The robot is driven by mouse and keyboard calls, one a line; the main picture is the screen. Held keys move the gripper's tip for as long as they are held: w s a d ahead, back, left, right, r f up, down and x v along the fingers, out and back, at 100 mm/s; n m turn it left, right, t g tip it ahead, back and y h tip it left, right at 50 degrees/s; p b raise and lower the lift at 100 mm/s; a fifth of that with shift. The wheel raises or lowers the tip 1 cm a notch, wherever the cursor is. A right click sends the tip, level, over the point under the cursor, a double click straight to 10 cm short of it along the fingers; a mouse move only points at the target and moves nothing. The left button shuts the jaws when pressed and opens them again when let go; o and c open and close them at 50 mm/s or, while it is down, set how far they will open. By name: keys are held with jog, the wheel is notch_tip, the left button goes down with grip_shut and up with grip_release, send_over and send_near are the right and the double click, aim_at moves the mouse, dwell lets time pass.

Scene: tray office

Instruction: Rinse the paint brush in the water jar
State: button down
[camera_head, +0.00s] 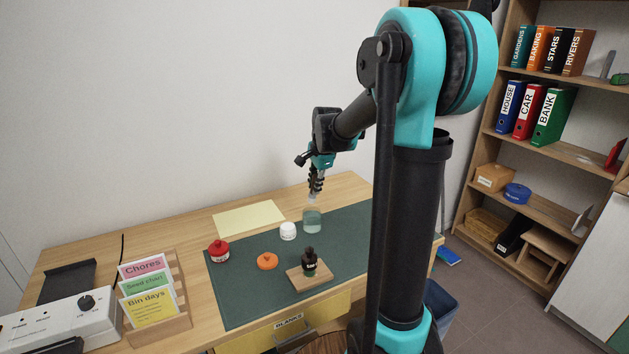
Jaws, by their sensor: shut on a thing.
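The water jar (312,222) is a clear glass with greenish water, standing on the dark green mat (248,298) near its back edge. My gripper (315,189) points down just above the jar. It is shut on a thin thing, the paint brush as far as I can tell. The brush is too small and too close to the dark fingers to make out clearly. I cannot tell whether its tip is inside the jar's mouth or above the water.
A white pot (288,231) stands close left of the jar. A red pot (218,251), an orange disc (267,261) and a dark bottle (310,264) on a wooden board (299,282) are nearer. A card rack (172,325) stands front left. Yellow paper (248,218) lies behind.

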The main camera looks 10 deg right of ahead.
aim_at(315, 174)
notch_tip(315, 174, down, 7)
dwell(0.7)
jog(key=shift+r, duration=0.1)
dwell(0.4)
jog(key=shift+r, duration=3.5)
jog(key=shift+r, duration=2.05)
jog(key=shift+s, duration=0.15)
